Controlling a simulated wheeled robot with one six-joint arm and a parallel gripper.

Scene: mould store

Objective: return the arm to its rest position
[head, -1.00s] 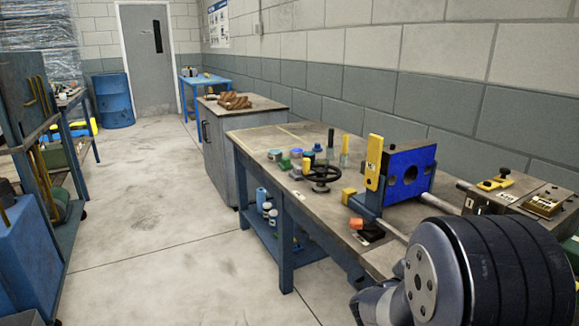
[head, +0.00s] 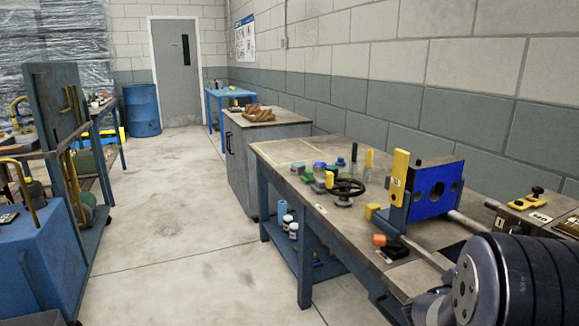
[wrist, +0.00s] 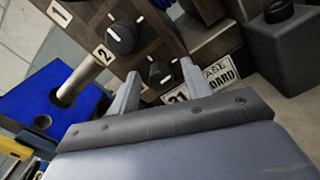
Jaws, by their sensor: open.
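In the wrist view my gripper (wrist: 160,90) is open, with two grey fingers apart and nothing between them. Past the fingers is a dark control box (wrist: 135,65) with black knobs and number labels. In the head view my arm's dark rounded link fills the lower right corner, and my gripper is not seen there. The blue mould block (head: 437,190) with a yellow upright lever stands on the workbench, left of and beyond my arm. The same blue block shows in the wrist view (wrist: 40,104) at the left, with a metal rod against it.
The workbench (head: 290,150) holds a black handwheel (head: 345,189), several small jars and an orange-ended part (head: 380,240). A grey cabinet (head: 240,165) stands beyond. A blue cart (head: 40,240) is at the left. The concrete floor (head: 165,220) between is clear.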

